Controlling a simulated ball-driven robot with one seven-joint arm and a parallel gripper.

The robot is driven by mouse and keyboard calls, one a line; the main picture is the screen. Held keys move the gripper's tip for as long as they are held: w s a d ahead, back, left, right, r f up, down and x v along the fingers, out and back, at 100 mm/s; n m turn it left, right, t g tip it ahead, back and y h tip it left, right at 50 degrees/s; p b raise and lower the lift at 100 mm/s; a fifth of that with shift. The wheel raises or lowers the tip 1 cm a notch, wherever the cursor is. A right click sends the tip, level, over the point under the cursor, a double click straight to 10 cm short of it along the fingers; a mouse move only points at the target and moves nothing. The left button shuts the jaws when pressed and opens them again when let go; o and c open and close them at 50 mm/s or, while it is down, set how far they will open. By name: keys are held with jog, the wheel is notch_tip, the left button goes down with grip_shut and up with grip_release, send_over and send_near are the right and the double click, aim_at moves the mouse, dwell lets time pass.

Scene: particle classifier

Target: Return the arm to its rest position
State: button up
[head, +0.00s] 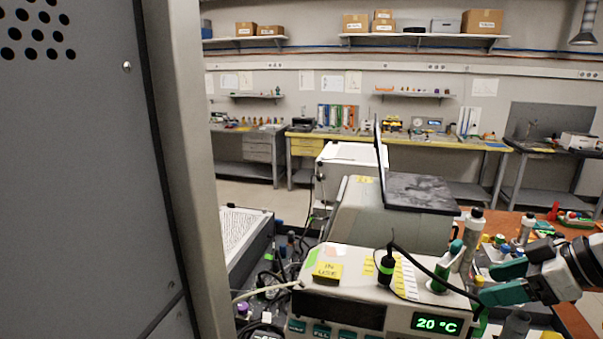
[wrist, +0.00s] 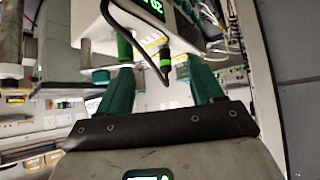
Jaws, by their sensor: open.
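My gripper (head: 486,283) is at the right edge of the head view, with its two green fingers pointing left beside the instrument with the "20 °C" display (head: 437,324). In the wrist view my gripper (wrist: 160,78) has its fingers spread apart with nothing held between them. The instrument body (wrist: 92,22) shows upside down beyond the fingertips. A green-handled tool (head: 444,268) stands at the instrument's right end, close to my fingers. A black probe with a green band (head: 387,268) stands on its top, with a cable running from it.
A large grey cabinet panel (head: 80,180) fills the left side. Bottles (head: 472,232) and small coloured items crowd the orange bench (head: 492,222) near my arm. Workbenches (head: 400,140) line the far wall beyond open floor.

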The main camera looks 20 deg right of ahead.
jog(key=s+a+f+m+g+b, duration=0.1)
jog(key=a+f+m, duration=0.1)
jog(key=a+f, duration=0.8)
jog(key=s+a+f+m+g+b, duration=0.1)
jog(key=s+a+f+m, duration=0.15)
jog(key=a+f, duration=0.7)
jog(key=s+d+f+m+g+h+b, duration=0.1)
jog(key=s+f+g+h, duration=0.3)
jog(key=s+f, duration=1.3)
jog(key=shift+s+d+g, duration=0.3)
jog(key=shift+d+g, duration=0.2)
jog(key=shift+m, duration=0.25)
jog(key=shift+c, duration=0.4)
